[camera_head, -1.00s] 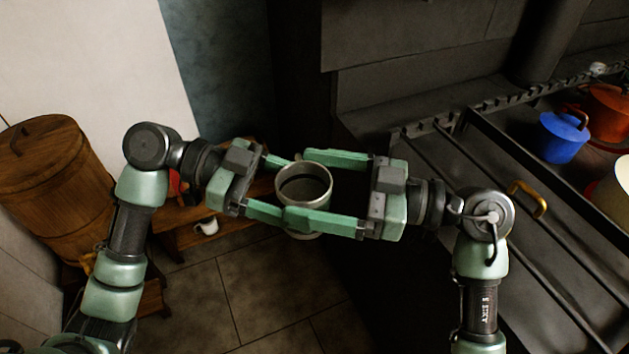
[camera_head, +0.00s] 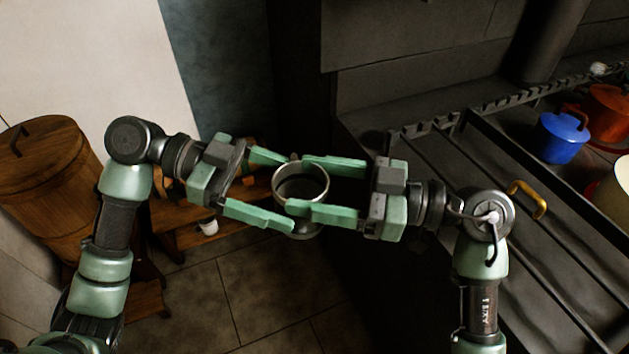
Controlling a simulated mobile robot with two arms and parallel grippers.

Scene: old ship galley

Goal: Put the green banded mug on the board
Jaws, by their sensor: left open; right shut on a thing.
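A mug (camera_head: 302,192) with a pale metallic rim and dark inside is held up between my two grippers. Its side is mostly hidden by the fingers, so I cannot make out a green band. My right gripper (camera_head: 298,184) is shut on it from the right, with a finger on each side. My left gripper (camera_head: 286,190) is open, its fingertips spread near the mug's left side. I cannot make out a board for certain.
A black stove (camera_head: 480,175) fills the right, with a blue pot (camera_head: 563,138), an orange-red pot (camera_head: 608,112) and a cream pot at the edge. A wooden barrel (camera_head: 45,165) stands left. A low wooden bench (camera_head: 185,238) has a white cup (camera_head: 208,227) by it.

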